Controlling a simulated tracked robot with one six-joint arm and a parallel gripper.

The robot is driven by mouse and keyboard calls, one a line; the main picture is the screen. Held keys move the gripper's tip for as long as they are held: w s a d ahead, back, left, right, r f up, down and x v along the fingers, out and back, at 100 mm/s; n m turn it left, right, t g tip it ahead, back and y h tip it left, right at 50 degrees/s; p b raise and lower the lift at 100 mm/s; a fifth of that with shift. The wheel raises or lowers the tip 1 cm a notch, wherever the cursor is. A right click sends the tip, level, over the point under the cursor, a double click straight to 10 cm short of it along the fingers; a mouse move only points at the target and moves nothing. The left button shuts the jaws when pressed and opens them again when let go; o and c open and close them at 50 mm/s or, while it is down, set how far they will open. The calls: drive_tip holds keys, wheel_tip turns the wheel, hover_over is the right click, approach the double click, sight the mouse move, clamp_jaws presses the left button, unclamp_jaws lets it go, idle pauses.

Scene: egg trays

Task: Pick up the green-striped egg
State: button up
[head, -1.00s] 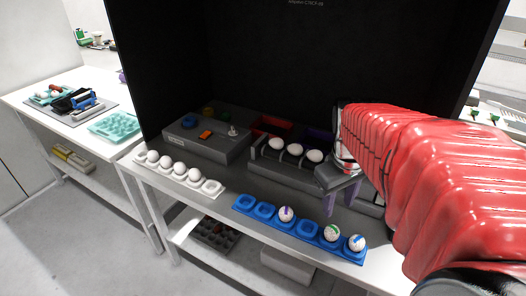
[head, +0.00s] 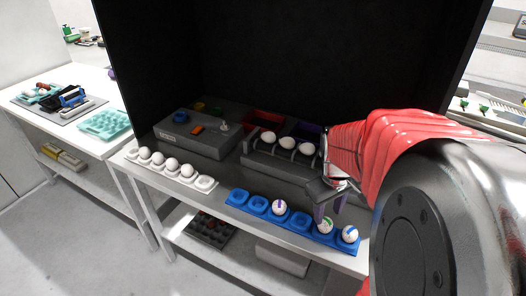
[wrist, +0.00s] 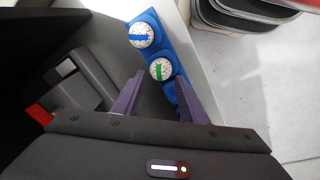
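The green-striped egg (head: 325,226) sits in the blue tray (head: 234,196), in the cup just left of the blue-striped egg (head: 350,234) at the tray's right end. A purple-striped egg (head: 280,207) sits further left in the same tray. My gripper (head: 329,212) is above and close to the green-striped egg, fingers pointing down. In the wrist view, the purple fingers (wrist: 156,92) are apart with nothing held, and the green-striped egg (wrist: 161,69) shows between and beyond their tips. The blue-striped egg (wrist: 141,34) is just past it. I cannot tell whether a finger touches an egg.
A white tray (head: 205,184) with several plain white eggs lies to the left. A grey machine (head: 262,160) with white eggs on top stands behind the blue tray. A dark hood wall closes the back. The table's front edge runs just before the blue tray.

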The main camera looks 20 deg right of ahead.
sight(326, 220)
drive_tip(key=shift+f, duration=0.35)
drive_tip(key=shift+w+d+f, duration=0.15)
drive_tip(key=shift+d+f, duration=0.05)
drive_tip(key=shift+f, duration=1.1)
drive_tip(key=shift+w+d+f, duration=0.15)
drive_tip(key=shift+f, duration=1.15)
drive_tip(key=shift+c, duration=0.5)
drive_tip(key=shift+c, duration=0.9)
drive_tip(key=shift+r, duration=0.1)
